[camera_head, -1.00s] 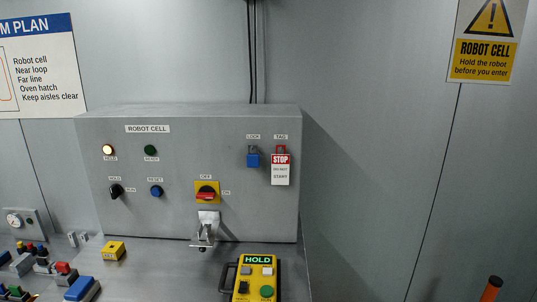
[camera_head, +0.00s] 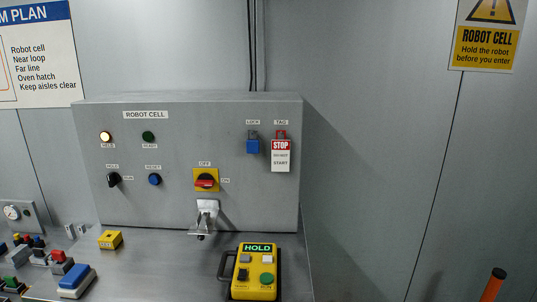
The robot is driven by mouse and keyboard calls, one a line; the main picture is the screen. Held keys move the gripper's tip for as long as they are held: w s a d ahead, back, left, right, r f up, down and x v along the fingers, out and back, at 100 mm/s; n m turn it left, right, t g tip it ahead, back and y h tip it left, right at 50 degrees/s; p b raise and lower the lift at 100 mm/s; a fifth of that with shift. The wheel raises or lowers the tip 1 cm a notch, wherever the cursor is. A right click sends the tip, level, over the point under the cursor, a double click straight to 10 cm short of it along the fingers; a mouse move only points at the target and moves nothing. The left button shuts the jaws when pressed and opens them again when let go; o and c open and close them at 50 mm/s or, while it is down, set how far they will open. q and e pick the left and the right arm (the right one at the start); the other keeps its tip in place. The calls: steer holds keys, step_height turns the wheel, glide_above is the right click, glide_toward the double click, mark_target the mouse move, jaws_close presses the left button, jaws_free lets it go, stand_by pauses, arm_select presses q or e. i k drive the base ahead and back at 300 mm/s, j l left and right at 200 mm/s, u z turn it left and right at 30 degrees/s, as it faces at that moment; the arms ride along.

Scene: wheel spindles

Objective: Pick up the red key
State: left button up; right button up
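A grey control box labelled ROBOT CELL (camera_head: 240,200) stands on the worktop. On its front is a yellow plate with a rotary switch marked OFF and ON, and a red bar-shaped piece (camera_head: 205,183) crosses that switch. I cannot tell whether this red piece is a key or a switch handle. I make out no other clear red key. A metal bracket (camera_head: 207,207) sticks out below the switch. Neither of my grippers is in view.
A blue padlock (camera_head: 253,146) and a red-and-white STOP tag (camera_head: 281,156) hang at the box's upper right. A yellow HOLD pendant (camera_head: 255,272) and a small yellow block (camera_head: 110,239) are in front. Button blocks (camera_head: 75,281) crowd the lower left.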

mark_target(58, 255)
steer(key=u, duration=1.4)
steer(key=i+l, duration=0.1)
steer(key=i, duration=0.75)
